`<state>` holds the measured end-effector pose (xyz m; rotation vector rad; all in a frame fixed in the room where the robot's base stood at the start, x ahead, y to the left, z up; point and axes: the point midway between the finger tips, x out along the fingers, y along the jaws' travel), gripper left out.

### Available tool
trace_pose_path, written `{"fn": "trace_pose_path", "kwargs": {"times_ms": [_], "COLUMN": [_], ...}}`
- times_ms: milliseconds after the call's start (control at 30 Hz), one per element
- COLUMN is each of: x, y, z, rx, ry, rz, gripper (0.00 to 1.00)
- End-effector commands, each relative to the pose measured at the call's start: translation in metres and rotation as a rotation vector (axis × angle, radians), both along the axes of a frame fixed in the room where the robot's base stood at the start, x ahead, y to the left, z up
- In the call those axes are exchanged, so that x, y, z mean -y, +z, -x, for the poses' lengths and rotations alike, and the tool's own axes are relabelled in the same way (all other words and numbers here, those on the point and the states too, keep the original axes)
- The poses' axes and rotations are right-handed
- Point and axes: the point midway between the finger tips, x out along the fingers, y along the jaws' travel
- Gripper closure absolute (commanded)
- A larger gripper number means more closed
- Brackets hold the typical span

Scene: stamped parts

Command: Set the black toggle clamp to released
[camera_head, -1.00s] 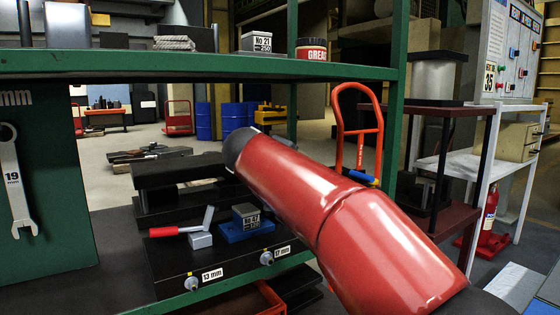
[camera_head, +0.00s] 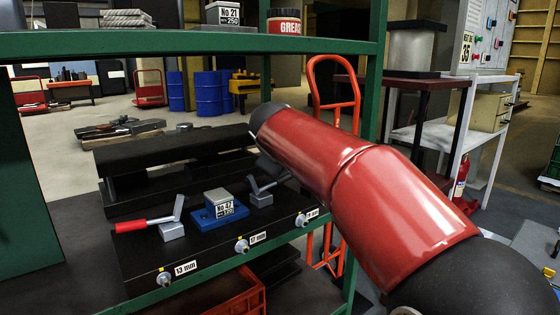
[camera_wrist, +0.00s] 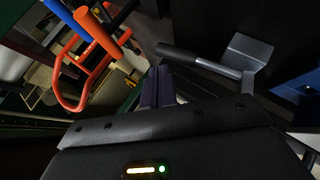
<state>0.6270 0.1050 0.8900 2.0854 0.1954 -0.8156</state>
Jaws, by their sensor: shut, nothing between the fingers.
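The black toggle clamp (camera_head: 262,197) sits on the dark fixture plate, right of the blue block holder, partly behind my red arm in the head view. In the wrist view its dark handle (camera_wrist: 200,59) runs left from an angled grey plate (camera_wrist: 250,52). The handle looks low and nearly lying along the plate, but its exact angle is hard to tell. My gripper (camera_wrist: 158,82) is shut and empty, with its fingertips near the handle's free end. I cannot tell whether they touch it. In the head view my arm mostly hides the gripper.
A red-handled clamp (camera_head: 172,231) and a blue holder (camera_head: 219,216) with a grey block (camera_head: 218,200) stand to the left. A green shelf beam (camera_head: 150,43) crosses above, with a green post (camera_head: 372,110) right of centre. An orange hand truck (camera_head: 334,110) stands behind.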

Motion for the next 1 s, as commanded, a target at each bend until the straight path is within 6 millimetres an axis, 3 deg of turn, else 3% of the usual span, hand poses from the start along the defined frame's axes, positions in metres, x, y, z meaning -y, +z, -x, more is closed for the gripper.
{"fn": "trace_pose_path", "kwargs": {"times_ms": [800,1000], "x": [0.005,0.006], "y": [-0.009,0.003], "z": [-0.003,-0.003], "rx": [-0.003,-0.002], "ry": [-0.002,-0.001], "rz": [0.002,0.002], "gripper": [1.0,1.0]}}
